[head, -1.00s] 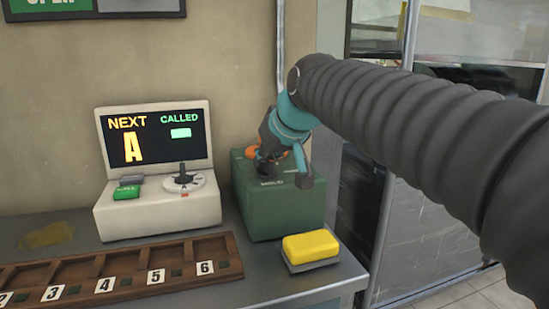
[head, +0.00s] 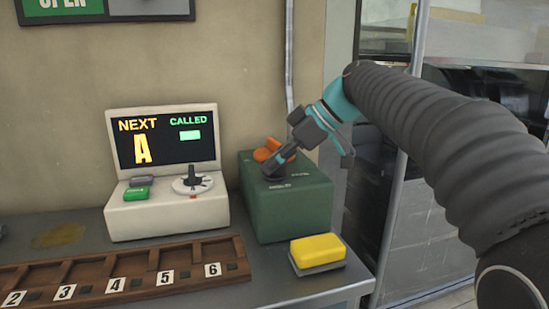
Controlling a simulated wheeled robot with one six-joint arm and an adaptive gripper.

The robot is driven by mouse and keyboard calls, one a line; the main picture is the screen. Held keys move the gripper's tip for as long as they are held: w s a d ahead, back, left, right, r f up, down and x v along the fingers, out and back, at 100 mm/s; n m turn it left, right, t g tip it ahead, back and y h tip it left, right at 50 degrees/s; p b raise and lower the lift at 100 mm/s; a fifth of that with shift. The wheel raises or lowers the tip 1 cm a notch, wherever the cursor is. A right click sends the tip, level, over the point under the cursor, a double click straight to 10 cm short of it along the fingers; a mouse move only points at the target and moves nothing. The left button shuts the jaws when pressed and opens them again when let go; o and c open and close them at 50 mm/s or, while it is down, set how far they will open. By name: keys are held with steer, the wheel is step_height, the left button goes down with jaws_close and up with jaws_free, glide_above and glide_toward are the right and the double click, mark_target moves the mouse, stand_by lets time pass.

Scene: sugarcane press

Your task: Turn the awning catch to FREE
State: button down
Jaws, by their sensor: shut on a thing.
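The green box (head: 289,212) stands at the right end of the counter. On its top is the awning catch, which I take to be the orange handle (head: 265,150). Small pale labels on the box top are too small to read. My gripper (head: 277,165) reaches down from the upper right, tilted, with its tip at the handle. It is shut on the orange handle. The fingers hide part of the handle and its dark base, so I cannot tell which label it points to.
A call console (head: 165,216) with a screen and a small lever stands left of the box. A yellow sponge (head: 317,249) on a grey base lies in front. A numbered wooden tray (head: 135,262) lies at front left. A metal post (head: 400,180) stands right.

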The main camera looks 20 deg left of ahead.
steer(key=n+g+h, duration=0.1)
steer(key=n+g, duration=0.2)
steer(key=n, duration=0.2)
steer(key=shift+w+g, duration=0.1)
steer(key=shift+g, duration=0.2)
stand_by(0.4)
steer(key=c, duration=1.2)
jaws_free()
steer(key=shift+d, duration=0.1)
